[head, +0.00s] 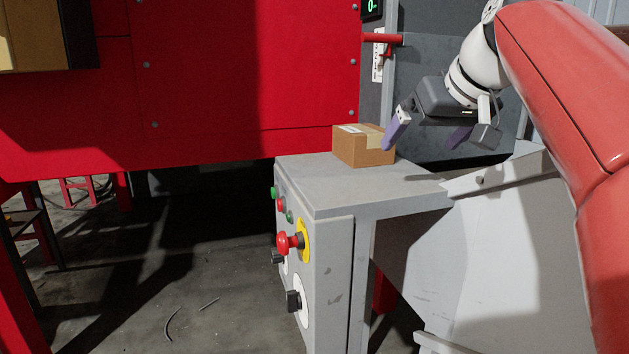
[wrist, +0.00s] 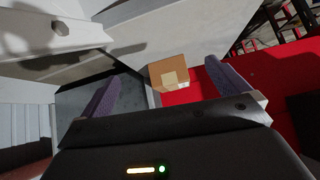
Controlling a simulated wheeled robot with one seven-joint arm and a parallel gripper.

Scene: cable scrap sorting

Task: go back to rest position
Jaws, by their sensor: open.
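My gripper (head: 428,138) is open, with its two purple fingers spread wide and nothing between them. In the head view it hangs at the upper right, over the right side of the grey control cabinet (head: 330,185). A small brown cardboard box (head: 360,150) with a tape strip and a white label sits on top of the cabinet. The left finger overlaps the box's right edge in the head view; I cannot tell whether they touch. In the wrist view (wrist: 168,95) my open fingers frame the box, which appears beyond them.
A large red machine (head: 240,70) stands behind the cabinet. Buttons and a red emergency stop knob (head: 286,243) are on the cabinet's front. A pale metal chute (head: 490,240) stands at the right. The concrete floor (head: 220,300) at front left is mostly clear, with cable scraps.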

